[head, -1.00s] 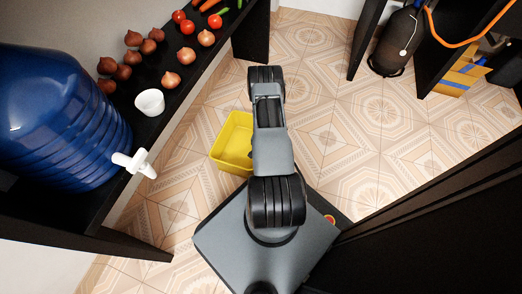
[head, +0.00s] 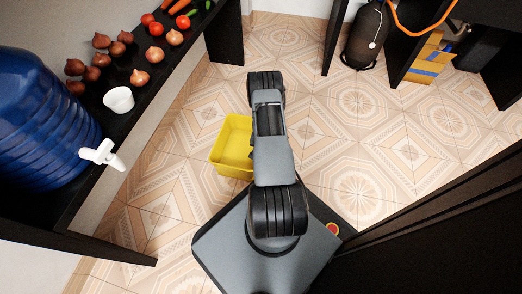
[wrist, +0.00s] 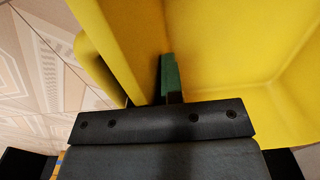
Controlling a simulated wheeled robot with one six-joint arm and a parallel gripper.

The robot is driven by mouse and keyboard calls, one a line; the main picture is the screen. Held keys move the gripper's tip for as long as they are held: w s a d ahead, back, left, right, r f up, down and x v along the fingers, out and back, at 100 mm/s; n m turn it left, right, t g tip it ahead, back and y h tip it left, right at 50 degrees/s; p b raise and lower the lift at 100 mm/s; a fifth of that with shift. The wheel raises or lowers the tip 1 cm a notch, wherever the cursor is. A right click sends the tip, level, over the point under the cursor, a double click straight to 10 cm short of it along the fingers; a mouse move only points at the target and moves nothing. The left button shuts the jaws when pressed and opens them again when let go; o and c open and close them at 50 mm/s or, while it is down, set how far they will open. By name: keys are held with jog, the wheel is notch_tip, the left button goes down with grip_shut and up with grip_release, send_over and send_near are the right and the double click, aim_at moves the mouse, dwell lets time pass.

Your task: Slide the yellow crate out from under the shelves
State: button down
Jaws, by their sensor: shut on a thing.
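The yellow crate (head: 232,146) stands on the tiled floor in the head view, just left of my arm and in front of my base. My arm covers its right side. It is clear of the black shelf on the left, with bare floor between them. In the wrist view the crate's yellow wall (wrist: 125,45) and inside fill most of the picture. My gripper (wrist: 168,80) is shut on the crate's wall, with a green-tipped finger on the inner side. The gripper is hidden in the head view.
The black shelf (head: 140,95) on the left bears a blue water jug (head: 45,125) with a white tap, a white cup (head: 118,99), onions and tomatoes. A dark gas cylinder (head: 364,38) stands at the back right. A dark panel (head: 440,230) is close on the right. The middle floor is open.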

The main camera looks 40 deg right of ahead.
jog(key=shift+s+d+f, duration=0.1)
jog(key=shift+s, duration=0.25)
jog(key=c, duration=1.2)
grip_release()
jog(key=shift+o, duration=0.2)
notch_tip(320, 180, up, 14)
jog(key=p, duration=0.6)
